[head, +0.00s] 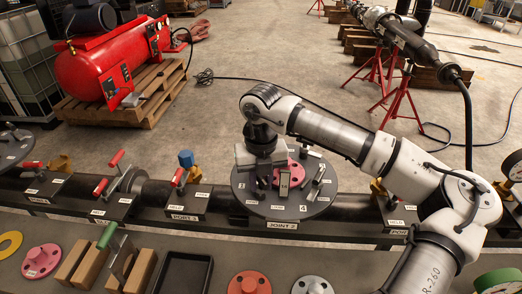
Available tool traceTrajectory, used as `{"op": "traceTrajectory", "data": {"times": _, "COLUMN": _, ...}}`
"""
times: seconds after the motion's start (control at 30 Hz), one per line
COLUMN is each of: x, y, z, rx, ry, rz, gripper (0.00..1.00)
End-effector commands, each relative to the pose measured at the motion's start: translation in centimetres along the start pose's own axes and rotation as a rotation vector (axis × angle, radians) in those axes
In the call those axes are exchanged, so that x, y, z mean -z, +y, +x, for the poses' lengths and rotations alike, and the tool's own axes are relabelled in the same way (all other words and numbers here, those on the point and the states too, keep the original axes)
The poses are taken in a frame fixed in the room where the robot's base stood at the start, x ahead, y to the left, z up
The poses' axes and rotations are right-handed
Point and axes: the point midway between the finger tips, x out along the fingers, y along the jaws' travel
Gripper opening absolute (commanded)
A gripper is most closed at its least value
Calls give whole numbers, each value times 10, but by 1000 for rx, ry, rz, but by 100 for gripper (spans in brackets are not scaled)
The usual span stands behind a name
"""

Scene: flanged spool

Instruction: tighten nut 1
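A round dark plate (270,208) labelled JOINT 2 carries a pink flanged piece (297,168) near its middle. Several small grey upright parts stand around that piece, among them a light block (284,185) in front and a slanted part (318,176) at the right. Small number labels sit on the plate; I cannot tell which part is nut 1. My gripper (263,184) points down over the plate's left-centre, beside the pink piece. Its body hides part of the plate behind it. The fingertips are dark and small, so I cannot tell whether they are open, or touch or hold a nut.
A dark rail (150,212) runs across with red-handled clamps (112,168) and a blue-capped fitting (186,160) left of the plate. On the front bench are wooden blocks (92,268), an empty black tray (183,272), a red flange (249,283) and a grey flange (312,286).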

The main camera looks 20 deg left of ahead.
Motion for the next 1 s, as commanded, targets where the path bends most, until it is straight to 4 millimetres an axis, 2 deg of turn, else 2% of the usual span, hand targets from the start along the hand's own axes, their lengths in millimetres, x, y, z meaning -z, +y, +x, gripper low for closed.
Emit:
{"op": "traceTrajectory", "data": {"times": 0.23, "x": 0, "y": 1, "z": -6, "rx": -3, "ry": 2, "rz": 327, "gripper": 21}}
{"op": "traceTrajectory", "data": {"times": 0.3, "x": 0, "y": 0, "z": 6, "rx": 3, "ry": -4, "rz": 424, "gripper": 21}}
{"op": "traceTrajectory", "data": {"times": 0.83, "x": 0, "y": -1, "z": 5, "rx": 2, "ry": -4, "rz": 1079, "gripper": 21}}
{"op": "traceTrajectory", "data": {"times": 1.0, "x": 0, "y": 0, "z": 2, "rx": 0, "ry": -1, "rz": 900, "gripper": 21}}
